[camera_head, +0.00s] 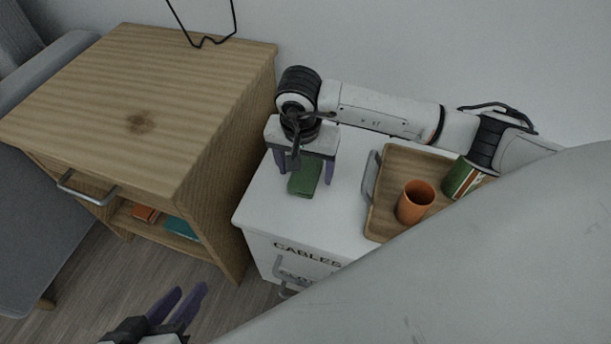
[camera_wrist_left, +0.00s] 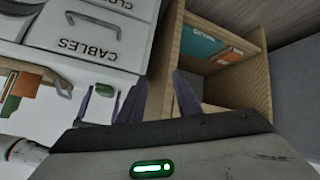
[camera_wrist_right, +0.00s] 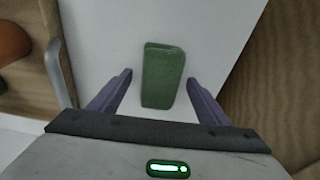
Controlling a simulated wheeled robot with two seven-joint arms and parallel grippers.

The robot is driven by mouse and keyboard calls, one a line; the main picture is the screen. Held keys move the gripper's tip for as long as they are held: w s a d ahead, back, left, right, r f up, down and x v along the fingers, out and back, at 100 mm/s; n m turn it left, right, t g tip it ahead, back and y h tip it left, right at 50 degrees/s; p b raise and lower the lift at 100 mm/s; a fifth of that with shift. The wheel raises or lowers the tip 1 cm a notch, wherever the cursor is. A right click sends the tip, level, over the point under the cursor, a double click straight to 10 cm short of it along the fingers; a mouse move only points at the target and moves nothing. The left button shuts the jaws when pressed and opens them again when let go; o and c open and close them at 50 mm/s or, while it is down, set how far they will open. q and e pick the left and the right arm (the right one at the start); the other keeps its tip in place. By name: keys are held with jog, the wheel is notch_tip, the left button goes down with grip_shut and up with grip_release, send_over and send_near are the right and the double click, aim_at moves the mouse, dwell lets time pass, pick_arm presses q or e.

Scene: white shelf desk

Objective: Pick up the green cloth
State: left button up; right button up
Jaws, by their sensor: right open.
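The green cloth (camera_head: 304,180) is a small folded rectangle lying on the white cabinet top (camera_head: 264,205). In the right wrist view the cloth (camera_wrist_right: 162,76) lies between and beyond the fingertips. My right gripper (camera_head: 307,176) is over the cloth, fingers pointing down, open and empty, one finger on each side. The right wrist view shows the same gripper (camera_wrist_right: 160,77) with gaps between its fingers and the cloth. My left gripper (camera_head: 193,290) is low at the bottom left, away from the cloth. Its fingers (camera_wrist_left: 160,78) are apart with nothing between them.
A wooden tray (camera_head: 383,207) with a metal handle stands right of the cloth. It holds an orange cup (camera_head: 416,202) and a green, white and orange can (camera_head: 463,178). A taller wooden cabinet (camera_head: 140,95) stands to the left. White drawers below are labelled, one "CABLES" (camera_wrist_left: 88,43).

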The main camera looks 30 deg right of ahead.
aim_at(305, 171)
jog(key=c, duration=1.1)
pick_arm(q)
jog(key=shift+r, duration=0.1)
pick_arm(e)
jog(key=shift+c, duration=0.2)
jog(key=shift+r, duration=0.1)
